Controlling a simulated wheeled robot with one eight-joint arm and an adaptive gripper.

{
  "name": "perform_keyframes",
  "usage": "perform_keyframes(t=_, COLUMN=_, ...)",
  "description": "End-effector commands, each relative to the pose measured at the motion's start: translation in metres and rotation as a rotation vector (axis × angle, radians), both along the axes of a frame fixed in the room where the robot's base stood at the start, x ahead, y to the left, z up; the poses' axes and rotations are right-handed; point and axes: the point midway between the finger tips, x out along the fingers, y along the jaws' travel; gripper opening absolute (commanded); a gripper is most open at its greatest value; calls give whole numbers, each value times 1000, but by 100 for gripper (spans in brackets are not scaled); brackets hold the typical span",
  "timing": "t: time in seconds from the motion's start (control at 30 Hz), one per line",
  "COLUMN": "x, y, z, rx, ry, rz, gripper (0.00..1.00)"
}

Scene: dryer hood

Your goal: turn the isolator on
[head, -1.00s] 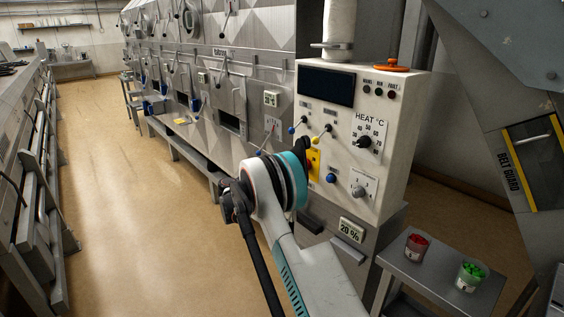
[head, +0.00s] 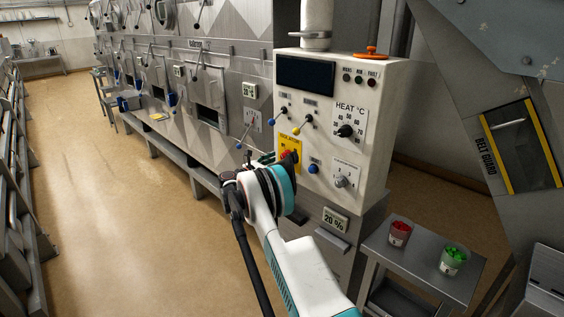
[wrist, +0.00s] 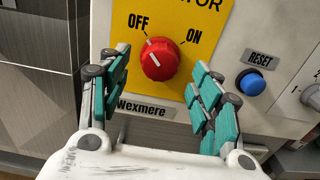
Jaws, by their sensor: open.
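The isolator is a red rotary knob (wrist: 160,60) on a yellow plate (wrist: 207,38) marked OFF and ON. Its white line points up and left, toward OFF. In the head view the yellow isolator plate (head: 288,142) is on the front of the white control box (head: 375,95), partly hidden behind my arm. My gripper (wrist: 164,75) is open in the wrist view, its teal-padded fingers to the left and right of the knob with gaps on both sides. I cannot tell how far the fingertips are from the panel.
A blue RESET button (wrist: 252,84) sits right of the yellow plate, near my right finger. Two levers, a heat dial (head: 346,131) and a grey selector (head: 341,181) are on the same panel. A small table (head: 418,270) with red and green tubs stands to the right.

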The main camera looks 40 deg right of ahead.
Motion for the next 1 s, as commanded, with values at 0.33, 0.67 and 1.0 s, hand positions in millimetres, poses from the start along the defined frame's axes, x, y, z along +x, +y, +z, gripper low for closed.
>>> perform_keyframes(t=0.33, x=3, y=-31, z=0, rx=0, ry=0, rz=1, gripper=58)
perform_keyframes(t=0.67, x=3, y=-32, z=0, rx=0, ry=0, rz=1, gripper=47)
perform_keyframes(t=1.0, x=3, y=-33, z=0, rx=0, ry=-2, rz=1, gripper=13)
